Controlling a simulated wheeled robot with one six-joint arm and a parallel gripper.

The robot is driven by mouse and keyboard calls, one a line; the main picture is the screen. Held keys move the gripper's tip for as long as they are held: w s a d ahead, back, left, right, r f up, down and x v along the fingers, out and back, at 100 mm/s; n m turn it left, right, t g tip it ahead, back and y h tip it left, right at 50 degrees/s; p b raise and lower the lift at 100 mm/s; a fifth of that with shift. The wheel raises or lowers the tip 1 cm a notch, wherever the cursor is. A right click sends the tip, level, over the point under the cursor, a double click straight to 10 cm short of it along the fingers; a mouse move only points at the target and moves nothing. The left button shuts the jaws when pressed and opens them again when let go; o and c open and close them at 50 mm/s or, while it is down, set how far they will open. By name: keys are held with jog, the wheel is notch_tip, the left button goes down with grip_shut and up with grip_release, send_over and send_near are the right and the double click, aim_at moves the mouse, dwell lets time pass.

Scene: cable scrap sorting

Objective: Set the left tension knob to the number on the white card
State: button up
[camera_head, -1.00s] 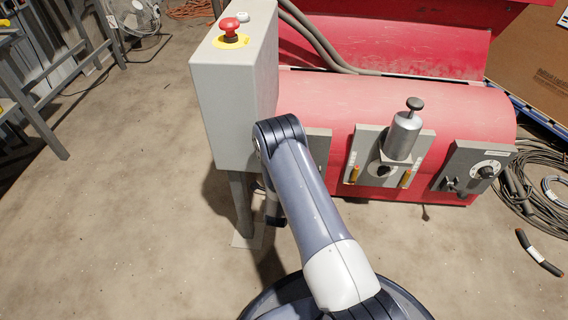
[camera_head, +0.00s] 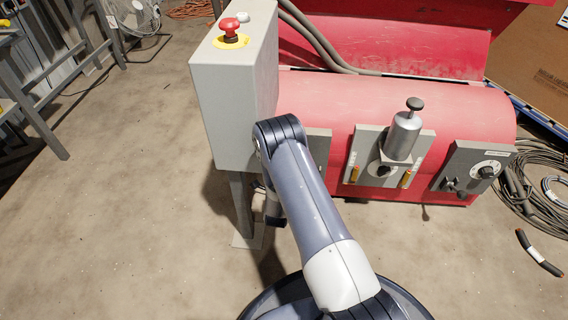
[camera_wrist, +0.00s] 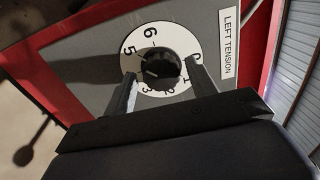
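The left tension knob (camera_wrist: 160,68) is a dark round knob in the middle of a white number dial (camera_wrist: 153,33) in the wrist view. A plate beside it reads LEFT TENSION (camera_wrist: 229,42). A small light mark on the knob faces the lower left of the dial, where my left finger covers part of the numbers; the exact number is unclear. My gripper (camera_wrist: 162,78) has one finger on each side of the knob, with narrow gaps that look clear of it. In the head view my arm hides the knob and gripper. I cannot make out the white card.
A grey cabinet with a red stop button (camera_head: 229,27) stands left of the red machine (camera_head: 475,110). Along the machine are a grey cylinder unit (camera_head: 403,135) and another dial panel (camera_head: 480,165). Cables (camera_head: 540,180) lie at the right. The floor at left is open.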

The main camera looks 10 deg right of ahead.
jog(key=shift+o, duration=0.4)
jog(key=p+v, duration=0.3)
jog(key=v, duration=0.7)
jog(key=shift+s+a, duration=0.15)
jog(key=shift+s, duration=0.25)
jog(key=b+x, duration=0.3)
jog(key=x, duration=0.8)
